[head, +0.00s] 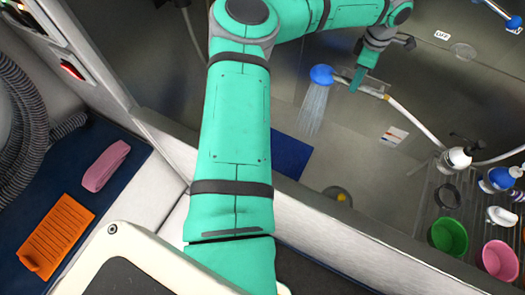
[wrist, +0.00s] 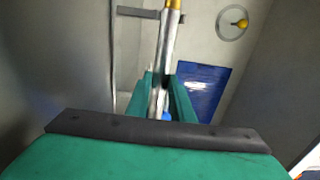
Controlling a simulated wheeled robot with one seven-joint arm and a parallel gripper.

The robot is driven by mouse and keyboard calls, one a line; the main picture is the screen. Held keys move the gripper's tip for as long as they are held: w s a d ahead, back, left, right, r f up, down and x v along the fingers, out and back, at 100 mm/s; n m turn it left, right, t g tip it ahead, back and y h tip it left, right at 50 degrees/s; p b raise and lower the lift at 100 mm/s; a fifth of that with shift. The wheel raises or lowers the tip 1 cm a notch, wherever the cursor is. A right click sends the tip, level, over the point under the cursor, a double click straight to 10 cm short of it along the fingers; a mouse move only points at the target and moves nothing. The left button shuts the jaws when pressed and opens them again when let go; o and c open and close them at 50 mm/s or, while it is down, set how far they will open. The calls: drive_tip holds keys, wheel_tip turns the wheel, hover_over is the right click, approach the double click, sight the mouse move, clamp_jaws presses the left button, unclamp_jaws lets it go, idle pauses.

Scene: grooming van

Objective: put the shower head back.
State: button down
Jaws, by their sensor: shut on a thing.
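The shower head (head: 322,75) has a blue round face and a pale handle, and water sprays down from it over the tub. My gripper (head: 359,79) is shut on its handle and holds it in the air above the tub floor. A white hose (head: 415,122) runs from the handle's brass-coloured end to the lower right. In the wrist view the metallic handle (wrist: 167,42) passes between my gripper's fingers (wrist: 161,98); only a bit of blue head shows beyond them. I cannot clearly make out the shower head's holder.
A rack (head: 428,195) at the right holds bottles, a green cup (head: 448,236) and a pink cup (head: 499,260). A blue mat (head: 290,157) and a drain (head: 338,195) lie on the tub floor.

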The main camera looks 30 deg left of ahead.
drive_tip(key=shift+f, duration=0.3)
drive_tip(key=shift+f, duration=0.1)
idle(0.4)
drive_tip(key=c, duration=1.5)
unclamp_jaws()
drive_tip(key=shift+o, duration=0.2)
wheel_tip(320, 180, up, 11)
drive_tip(key=shift+f, duration=0.15)
